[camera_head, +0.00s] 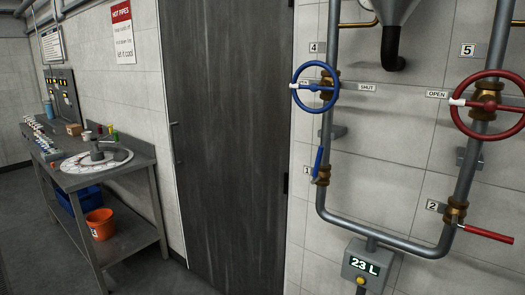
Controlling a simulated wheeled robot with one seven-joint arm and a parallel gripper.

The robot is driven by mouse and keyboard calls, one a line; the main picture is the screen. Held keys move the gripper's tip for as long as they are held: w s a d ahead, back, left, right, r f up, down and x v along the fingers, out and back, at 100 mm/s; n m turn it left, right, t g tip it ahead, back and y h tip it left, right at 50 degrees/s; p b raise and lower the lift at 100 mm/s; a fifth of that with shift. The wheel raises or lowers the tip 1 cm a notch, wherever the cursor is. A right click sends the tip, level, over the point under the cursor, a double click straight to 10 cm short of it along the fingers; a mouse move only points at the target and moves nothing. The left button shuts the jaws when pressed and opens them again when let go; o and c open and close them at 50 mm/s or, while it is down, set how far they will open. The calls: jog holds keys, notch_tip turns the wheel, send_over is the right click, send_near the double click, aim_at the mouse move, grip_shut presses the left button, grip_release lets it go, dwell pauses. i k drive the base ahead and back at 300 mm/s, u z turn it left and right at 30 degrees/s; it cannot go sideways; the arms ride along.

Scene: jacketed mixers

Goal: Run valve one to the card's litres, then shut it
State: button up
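Valve one (319,166) is a brass valve with a blue lever, low on the left pipe beside a label "1". Its lever points up, roughly along the pipe, tilted slightly. A grey meter box (366,268) below the pipes reads "23 L" in green, with a yellow button under the display. I cannot make out a card giving litres in this view. My gripper is not in view.
A blue handwheel (315,87) marked 4 sits above valve one; "SHUT" is at its right. A red handwheel (487,105) is marked 5. Valve two's red lever (489,234) sticks out right. A dark door (226,150) and a metal bench (115,176) stand left.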

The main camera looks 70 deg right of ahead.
aim_at(320, 152)
jog(key=u, duration=0.05)
jog(key=k, duration=0.85)
